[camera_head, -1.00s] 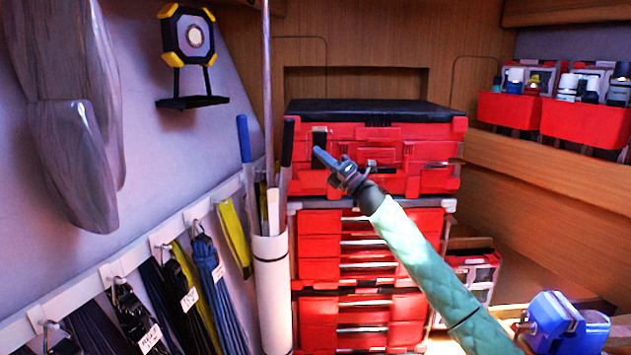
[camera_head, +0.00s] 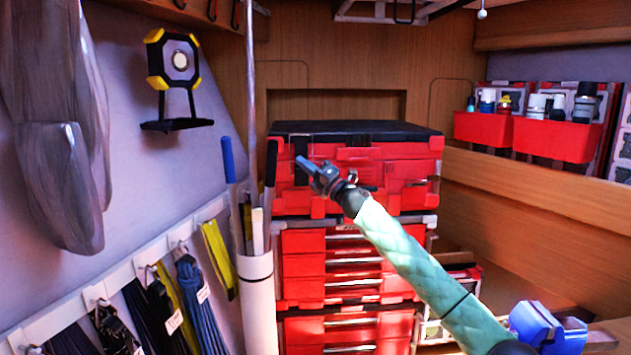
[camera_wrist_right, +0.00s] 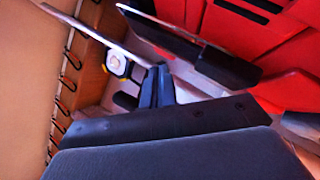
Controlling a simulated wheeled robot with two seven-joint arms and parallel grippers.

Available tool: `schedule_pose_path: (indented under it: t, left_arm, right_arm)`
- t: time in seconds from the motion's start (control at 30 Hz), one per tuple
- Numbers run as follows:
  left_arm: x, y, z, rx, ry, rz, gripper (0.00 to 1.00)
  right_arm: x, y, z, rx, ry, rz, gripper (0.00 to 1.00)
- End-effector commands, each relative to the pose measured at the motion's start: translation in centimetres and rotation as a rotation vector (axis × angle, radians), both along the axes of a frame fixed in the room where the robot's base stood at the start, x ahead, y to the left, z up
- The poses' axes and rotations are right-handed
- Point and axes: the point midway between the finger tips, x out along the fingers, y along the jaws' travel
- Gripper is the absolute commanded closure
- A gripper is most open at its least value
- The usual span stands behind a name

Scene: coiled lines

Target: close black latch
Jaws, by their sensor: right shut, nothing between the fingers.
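The black latch (camera_head: 301,144) is a dark upright strip on the front left of the upper red toolbox (camera_head: 400,170), just under its black lid. In the right wrist view, a black flap (camera_wrist_right: 228,66) standing off the red front appears to be this latch, swung outward. My right gripper (camera_head: 303,164) is in front of the latch area, fingers together and empty, partly covering it. Its closed fingers show in the right wrist view (camera_wrist_right: 157,74), left of the black flap with a small gap. I cannot tell whether they touch it. My left gripper is out of view.
A white tube (camera_head: 256,300) with poles and dark-handled tools stands close left of the toolbox stack. A yellow-black work lamp (camera_head: 172,60) is on the left wall, above hanging straps. Red bins (camera_head: 555,138) line the right shelf. A blue device (camera_head: 545,327) sits at lower right.

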Motion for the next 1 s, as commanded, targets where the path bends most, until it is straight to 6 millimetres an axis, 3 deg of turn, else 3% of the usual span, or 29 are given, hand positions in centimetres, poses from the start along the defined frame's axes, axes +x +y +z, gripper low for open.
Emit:
schedule_pose_path:
  t: [0.37, 0.53, 1.0]
  left_arm:
    - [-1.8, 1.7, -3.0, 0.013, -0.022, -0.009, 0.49]
    - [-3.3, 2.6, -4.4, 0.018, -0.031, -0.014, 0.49]
    - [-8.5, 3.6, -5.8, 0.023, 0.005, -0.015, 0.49]
  right_arm:
    - [0.1, -0.1, 4.4, -0.001, -0.001, 0.000, 1.00]
    - [-1.6, -2.7, 6.0, -0.002, -0.001, -0.002, 1.00]
    - [-5.6, -8.6, 10.1, -0.002, -0.001, -0.001, 1.00]
